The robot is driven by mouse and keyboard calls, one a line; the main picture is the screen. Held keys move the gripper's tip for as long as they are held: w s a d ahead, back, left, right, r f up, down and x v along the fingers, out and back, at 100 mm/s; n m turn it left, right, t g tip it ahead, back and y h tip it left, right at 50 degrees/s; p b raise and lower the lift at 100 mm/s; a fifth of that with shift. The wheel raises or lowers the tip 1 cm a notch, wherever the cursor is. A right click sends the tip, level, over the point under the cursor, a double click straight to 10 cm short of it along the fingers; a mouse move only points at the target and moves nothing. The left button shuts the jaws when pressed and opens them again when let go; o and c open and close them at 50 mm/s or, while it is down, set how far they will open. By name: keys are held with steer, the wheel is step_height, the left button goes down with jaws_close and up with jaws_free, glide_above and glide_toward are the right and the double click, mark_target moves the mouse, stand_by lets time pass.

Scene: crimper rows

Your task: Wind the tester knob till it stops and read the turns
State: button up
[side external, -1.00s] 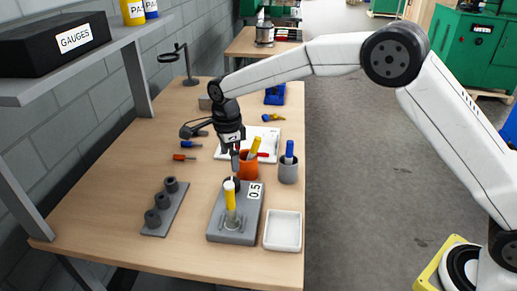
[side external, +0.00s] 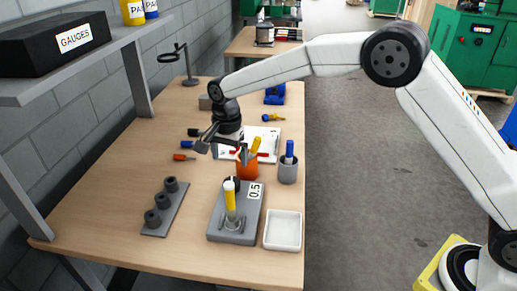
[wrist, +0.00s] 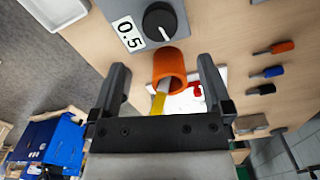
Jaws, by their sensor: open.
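The tester (side external: 219,222) is a grey block near the front of the bench, with a white label reading 0.5 (side external: 255,191). Its black knob (side external: 232,184) is at the block's far end. In the wrist view the knob (wrist: 160,20) has a white pointer line angled towards the orange cup, and the label (wrist: 127,33) beside it reads 0.5.
An orange cup (side external: 247,168) with a yellow-handled tool stands just beyond the knob, close under my fingers. A grey cup (side external: 288,172) is to its right. A white tray (side external: 282,230) and a rack of dark cylinders (side external: 165,207) flank the tester. The front-left bench is clear.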

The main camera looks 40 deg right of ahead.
steer(key=shift+n, duration=1.2)
steer(key=shift+f, duration=5)
steer(key=c, duration=1.2)
